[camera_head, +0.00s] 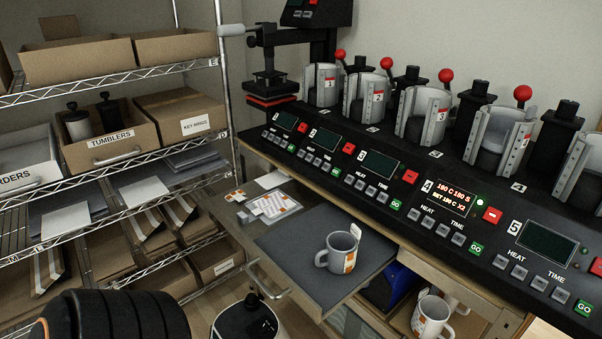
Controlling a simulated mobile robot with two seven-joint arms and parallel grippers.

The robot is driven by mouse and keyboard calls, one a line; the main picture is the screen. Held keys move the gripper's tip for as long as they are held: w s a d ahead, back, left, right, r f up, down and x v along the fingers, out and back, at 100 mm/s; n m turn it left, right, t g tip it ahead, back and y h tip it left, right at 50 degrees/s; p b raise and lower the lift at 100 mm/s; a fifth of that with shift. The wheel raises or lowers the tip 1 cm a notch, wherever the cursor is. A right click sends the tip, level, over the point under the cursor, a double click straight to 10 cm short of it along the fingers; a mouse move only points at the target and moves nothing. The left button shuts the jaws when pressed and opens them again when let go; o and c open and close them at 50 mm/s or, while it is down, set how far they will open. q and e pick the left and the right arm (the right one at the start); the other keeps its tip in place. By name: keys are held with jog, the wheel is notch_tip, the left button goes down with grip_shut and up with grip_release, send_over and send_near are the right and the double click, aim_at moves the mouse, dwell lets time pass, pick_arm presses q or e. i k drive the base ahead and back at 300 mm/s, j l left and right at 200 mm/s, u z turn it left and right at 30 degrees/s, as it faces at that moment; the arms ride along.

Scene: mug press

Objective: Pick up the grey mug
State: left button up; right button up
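A light grey mug (341,254) stands upright on a dark grey mat (290,244) on a pulled-out shelf below the press bench. Its handle points left. Orange patches show on its side, and a small white tab sticks up at its right rim. Nothing is touching it from my side. A black ribbed part, apparently of my arm, fills the lower left corner.
The press bench (330,180) with numbered clamps and red-knobbed levers runs behind the mug. Printed sheets (270,205) lie left of the mat. A metal handle (268,285) sticks out in front. More mugs (431,317) sit in a box at lower right. Wire shelves (110,160) stand left.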

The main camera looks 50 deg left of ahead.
aim_at(340, 243)
jog(key=u, duration=1.3)
jog(key=j, duration=0.3)
